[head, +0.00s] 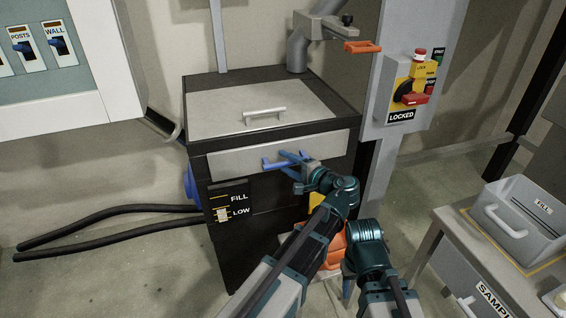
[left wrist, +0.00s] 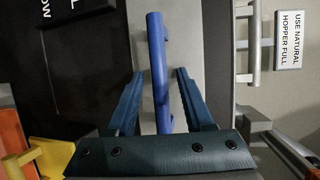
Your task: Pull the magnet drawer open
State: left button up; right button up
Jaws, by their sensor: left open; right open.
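The magnet drawer has a light grey front (head: 235,158) across the top of the dark cabinet and looks closed. Its blue bar handle (head: 270,164) sticks out from the front. My left gripper (head: 287,162) is at the right part of this handle. In the left wrist view, the blue handle (left wrist: 157,50) runs between the two fingers of the open left gripper (left wrist: 160,75), with a gap on each side. My right gripper (head: 346,288) is low in front of the cabinet, away from the drawer; its fingers are partly hidden by its arm.
The cabinet's top lid (head: 262,105) has a silver handle. An orange-handled part (head: 362,47) is above, and a LOCKED switch panel (head: 408,85) is on the post to the right. A table with a grey FILL bin (head: 515,225) stands at right. Black hoses (head: 110,215) lie on the left floor.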

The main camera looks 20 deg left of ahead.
pick_arm(q)
jog(key=shift+c, duration=0.3)
grip_shut()
dwell(1.1)
